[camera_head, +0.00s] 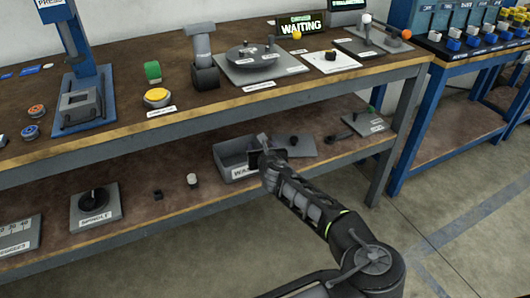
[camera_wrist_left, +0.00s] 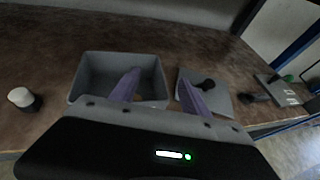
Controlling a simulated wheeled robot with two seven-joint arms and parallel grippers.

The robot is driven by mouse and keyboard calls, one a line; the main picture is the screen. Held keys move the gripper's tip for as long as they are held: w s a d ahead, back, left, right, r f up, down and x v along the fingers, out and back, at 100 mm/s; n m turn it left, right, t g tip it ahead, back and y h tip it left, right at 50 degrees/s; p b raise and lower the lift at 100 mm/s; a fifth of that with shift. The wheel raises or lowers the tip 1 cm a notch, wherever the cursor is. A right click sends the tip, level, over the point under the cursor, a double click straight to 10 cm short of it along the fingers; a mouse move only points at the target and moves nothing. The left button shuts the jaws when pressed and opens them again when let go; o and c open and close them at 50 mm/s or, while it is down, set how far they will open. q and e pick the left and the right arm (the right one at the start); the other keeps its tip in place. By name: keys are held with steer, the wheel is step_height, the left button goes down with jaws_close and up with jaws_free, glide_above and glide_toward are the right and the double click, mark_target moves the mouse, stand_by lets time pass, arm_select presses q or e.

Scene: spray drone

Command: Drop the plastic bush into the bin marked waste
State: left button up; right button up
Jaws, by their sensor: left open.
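The grey open-topped bin (camera_head: 233,162) stands on the lower shelf, its front label starting "WA" and partly hidden by my left gripper (camera_head: 264,148). Nothing shows held between the fingers. My right gripper is out of view.
A grey plate with a black knob (camera_head: 300,150) lies right of the bin. A white-topped black piece (camera_head: 193,180) and a small black piece (camera_head: 158,194) stand left of it. The upper bench top (camera_head: 210,103) overhangs the shelf behind my gripper.

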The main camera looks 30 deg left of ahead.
arm_select(q)
steer(key=p+v, duration=0.1)
steer(key=v, duration=0.6)
steer(key=shift+s+d+r, duration=0.15)
steer(key=shift+s+r, duration=0.05)
steer(key=shift+s, duration=0.05)
stand_by(0.4)
